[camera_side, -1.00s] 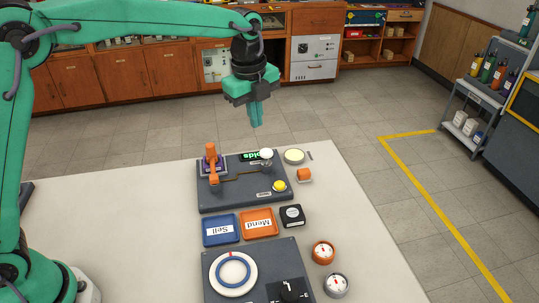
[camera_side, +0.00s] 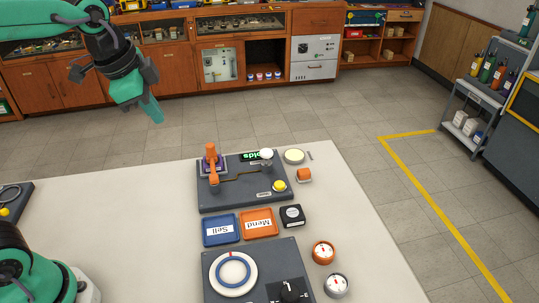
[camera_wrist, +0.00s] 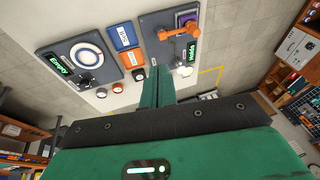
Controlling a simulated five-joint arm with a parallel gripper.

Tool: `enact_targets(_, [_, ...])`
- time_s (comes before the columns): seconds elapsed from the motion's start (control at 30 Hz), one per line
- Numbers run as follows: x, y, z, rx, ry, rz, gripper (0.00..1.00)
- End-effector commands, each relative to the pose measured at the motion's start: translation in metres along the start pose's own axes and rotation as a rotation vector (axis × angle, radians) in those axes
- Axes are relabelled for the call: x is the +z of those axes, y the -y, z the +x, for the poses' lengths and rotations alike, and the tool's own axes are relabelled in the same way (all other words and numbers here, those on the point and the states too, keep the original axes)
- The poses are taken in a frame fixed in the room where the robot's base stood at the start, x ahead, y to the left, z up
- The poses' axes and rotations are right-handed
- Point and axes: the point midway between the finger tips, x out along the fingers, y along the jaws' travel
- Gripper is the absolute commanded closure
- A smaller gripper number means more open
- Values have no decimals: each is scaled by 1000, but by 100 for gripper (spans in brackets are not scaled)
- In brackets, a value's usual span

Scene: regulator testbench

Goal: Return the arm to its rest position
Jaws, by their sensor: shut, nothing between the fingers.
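My gripper (camera_side: 154,110) is green with dark parts. In the side view it hangs in the air at the upper left, beyond the far edge of the white table, tilted down to the right. Its fingers are shut together with nothing between them, and they also show in the wrist view (camera_wrist: 159,72). The gripper is well clear of the test board (camera_side: 236,198), which carries an orange clamp-like fixture (camera_side: 212,160), a green-lit display and a yellow button (camera_side: 279,186).
The blue Sell tray (camera_side: 221,243) and orange Mend tray (camera_side: 258,236) lie on the table, beside a black block (camera_side: 292,216). A second board with a round dial (camera_side: 233,273) and two gauges (camera_side: 323,252) are nearer. Cabinets (camera_side: 160,70) line the back.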

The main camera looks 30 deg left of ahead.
Motion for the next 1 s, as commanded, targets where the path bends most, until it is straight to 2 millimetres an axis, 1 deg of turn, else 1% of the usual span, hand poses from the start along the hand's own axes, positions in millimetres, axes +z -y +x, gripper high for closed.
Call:
enact_targets(0.03, [11, -4, -3, -11, -10, -58, 100])
enact_targets(0.23, [47, -19, -8, -46, -49, -296, 100])
enact_targets(0.4, [77, -34, -7, -69, -85, -492, 100])
enact_targets(0.5, [91, -41, -4, -79, -103, -592, 100])
enact_targets(0.7, [107, -50, 0, -89, -129, -712, 100])
enact_targets(1.0, [110, -52, 2, -90, -133, -737, 100])
